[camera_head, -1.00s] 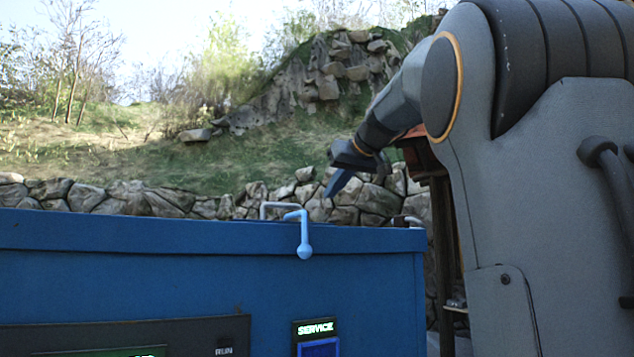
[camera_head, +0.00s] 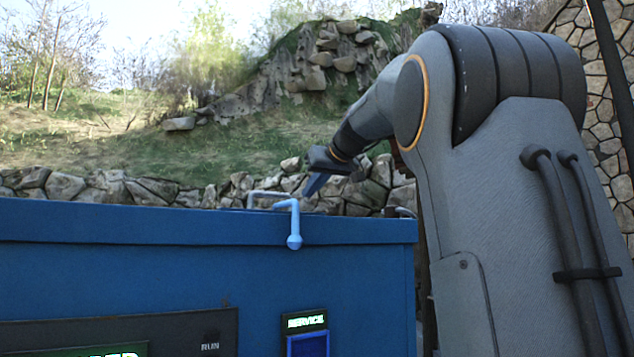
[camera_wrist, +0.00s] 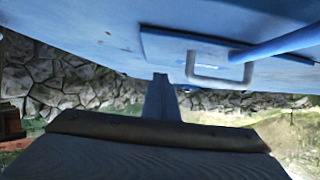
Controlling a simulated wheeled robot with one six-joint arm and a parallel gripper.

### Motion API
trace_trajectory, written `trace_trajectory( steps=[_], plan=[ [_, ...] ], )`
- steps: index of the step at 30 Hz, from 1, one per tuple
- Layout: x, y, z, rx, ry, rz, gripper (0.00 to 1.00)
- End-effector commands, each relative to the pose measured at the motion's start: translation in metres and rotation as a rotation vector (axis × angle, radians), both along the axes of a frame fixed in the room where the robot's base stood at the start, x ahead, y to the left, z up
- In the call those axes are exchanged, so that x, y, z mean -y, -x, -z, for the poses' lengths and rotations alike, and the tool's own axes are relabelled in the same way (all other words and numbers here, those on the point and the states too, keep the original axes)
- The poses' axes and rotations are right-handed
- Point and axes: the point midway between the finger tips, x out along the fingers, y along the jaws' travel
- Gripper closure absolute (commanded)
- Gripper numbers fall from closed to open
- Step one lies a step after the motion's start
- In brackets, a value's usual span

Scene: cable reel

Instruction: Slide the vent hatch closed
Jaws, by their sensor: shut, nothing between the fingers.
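The vent hatch (camera_wrist: 165,50) shows in the wrist view as a flat blue plate on the cabinet's top, with a squared grey handle (camera_wrist: 192,70) standing on it. In the head view the hatch plate is hidden behind the cabinet's top edge, and only the pale handle (camera_head: 256,193) shows above it. My gripper (camera_head: 310,189) is shut and empty, tilted down, to the right of the handle. Its fingertips (camera_wrist: 160,78) appear left of the handle in the wrist view, apart from it in the picture. I cannot tell their exact distance from the hatch.
A light blue bent rod (camera_head: 294,222) with a round end hangs over the cabinet's front edge, close to my gripper; it crosses the hatch in the wrist view (camera_wrist: 270,46). The blue cabinet (camera_head: 130,265) fills the lower left. A stone wall (camera_head: 150,190) stands behind.

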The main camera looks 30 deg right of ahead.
Motion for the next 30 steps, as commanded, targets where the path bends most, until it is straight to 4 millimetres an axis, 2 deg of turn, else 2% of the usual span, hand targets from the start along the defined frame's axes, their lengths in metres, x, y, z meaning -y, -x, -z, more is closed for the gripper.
trace_trajectory(
  steps=[6, 15, 30],
  plan=[
    [0.000, -0.019, 0.015, -0.001, -0.001, 0.000, 1.00],
    [0.000, -0.038, 0.030, 0.000, 0.000, 0.001, 1.00],
    [0.000, -0.042, 0.033, 0.000, 0.000, 0.001, 1.00]
  ],
)
